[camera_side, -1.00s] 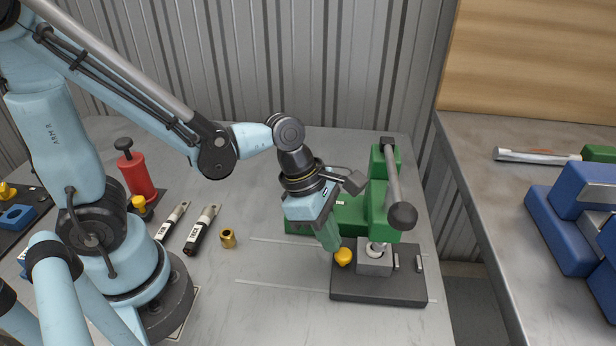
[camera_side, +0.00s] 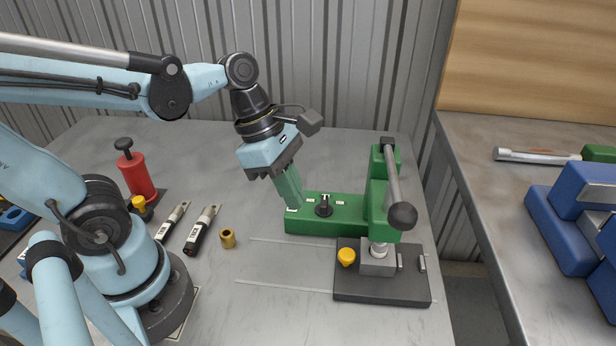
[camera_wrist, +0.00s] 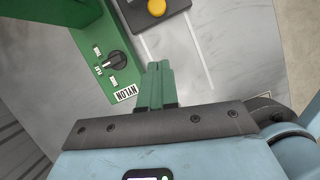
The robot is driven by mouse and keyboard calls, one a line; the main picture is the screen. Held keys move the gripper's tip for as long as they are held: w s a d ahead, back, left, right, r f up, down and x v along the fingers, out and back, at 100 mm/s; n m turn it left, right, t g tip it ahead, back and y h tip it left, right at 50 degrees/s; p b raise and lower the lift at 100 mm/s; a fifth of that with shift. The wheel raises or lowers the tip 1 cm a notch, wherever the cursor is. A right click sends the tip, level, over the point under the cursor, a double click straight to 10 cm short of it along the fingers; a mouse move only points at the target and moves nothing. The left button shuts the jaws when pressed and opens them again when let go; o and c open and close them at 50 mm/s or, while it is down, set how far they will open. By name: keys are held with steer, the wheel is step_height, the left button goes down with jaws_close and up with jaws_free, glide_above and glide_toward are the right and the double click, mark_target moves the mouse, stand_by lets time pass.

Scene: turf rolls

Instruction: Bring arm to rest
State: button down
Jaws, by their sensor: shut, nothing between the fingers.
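My arm reaches across the bench from the left in the side view. My gripper (camera_side: 295,203) is shut and empty, its green fingers pointing down. The fingertips are at or just above the left end of the green press (camera_side: 340,228), overlapping it in the picture; I cannot tell if they touch. In the wrist view my gripper (camera_wrist: 158,67) shows its fingers together, with the press's dial and NYLON label beside them.
A dark fixture plate (camera_side: 380,288) with a yellow knob (camera_side: 346,257) sits before the press's ball-ended lever (camera_side: 402,215). The bench's front middle is clear.

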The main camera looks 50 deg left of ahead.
steer(key=w+a+m+t+y, duration=0.1)
steer(key=a+m+t+y, duration=0.1)
steer(key=m, duration=1)
steer(key=w+a+r+m+t+y, duration=0.1)
steer(key=w+a+m+t, duration=0.1)
steer(key=m, duration=1)
steer(key=shift+a+r+t+y, duration=0.3)
steer(key=shift+a+t+y, duration=0.15)
steer(key=shift+a, duration=0.65)
